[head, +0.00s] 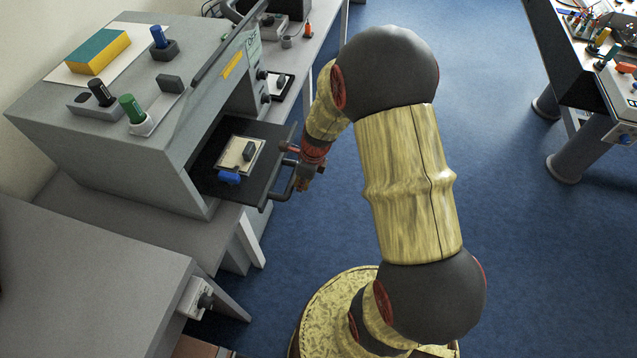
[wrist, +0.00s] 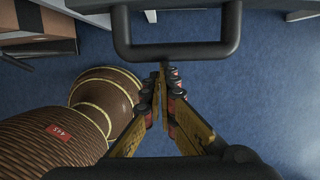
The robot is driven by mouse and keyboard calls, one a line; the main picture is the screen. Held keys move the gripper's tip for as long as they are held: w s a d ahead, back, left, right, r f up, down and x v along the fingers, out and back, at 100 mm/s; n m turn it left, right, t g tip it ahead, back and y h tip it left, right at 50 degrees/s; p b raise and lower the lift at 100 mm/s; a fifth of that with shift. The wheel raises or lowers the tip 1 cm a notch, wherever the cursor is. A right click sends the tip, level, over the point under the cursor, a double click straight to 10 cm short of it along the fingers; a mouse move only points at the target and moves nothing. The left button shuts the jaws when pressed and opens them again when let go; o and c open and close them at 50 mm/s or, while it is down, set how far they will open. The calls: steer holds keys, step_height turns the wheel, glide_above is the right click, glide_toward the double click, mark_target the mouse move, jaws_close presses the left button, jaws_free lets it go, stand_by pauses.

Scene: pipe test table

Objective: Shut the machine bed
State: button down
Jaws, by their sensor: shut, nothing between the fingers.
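The grey machine (head: 140,120) stands on the bench at the left of the head view. Its dark machine bed (head: 262,180) is slid out of the front opening, with a handle (head: 283,190) on its outer edge. A pale plate (head: 240,153) with a small dark block and a blue piece (head: 229,178) lies on the bed. My gripper (head: 303,184) is outside the handle. In the wrist view, the closed fingers (wrist: 161,82) are just below the handle's thick dark bar (wrist: 180,50). I cannot tell whether they touch it.
A grey cabinet (head: 90,280) stands at the near left. Another table (head: 590,60) is at the far right. Blue floor (head: 520,220) between is open.

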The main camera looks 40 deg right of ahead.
mark_target(251, 178)
steer(key=w+a+p, duration=0.3)
steer(key=w, duration=0.1)
steer(key=w+a+p, duration=0.3)
steer(key=w+a, duration=0.1)
steer(key=w, duration=0.1)
steer(key=w+a+p, duration=0.3)
steer(key=w, duration=0.2)
steer(key=shift+a+r+p, duration=0.1)
steer(key=shift+a+p, duration=0.25)
steer(key=shift+a, duration=0.05)
steer(key=shift+s, duration=0.1)
steer(key=shift+d, duration=0.1)
steer(key=shift+s+d, duration=0.15)
steer(key=s+d+r, duration=0.1)
steer(key=s+d+p, duration=0.1)
steer(key=s, duration=0.1)
steer(key=shift+d+r, duration=0.15)
steer(key=shift+r, duration=0.2)
steer(key=p+v, duration=0.1)
steer(key=v, duration=0.8)
steer(key=shift+p, duration=0.3)
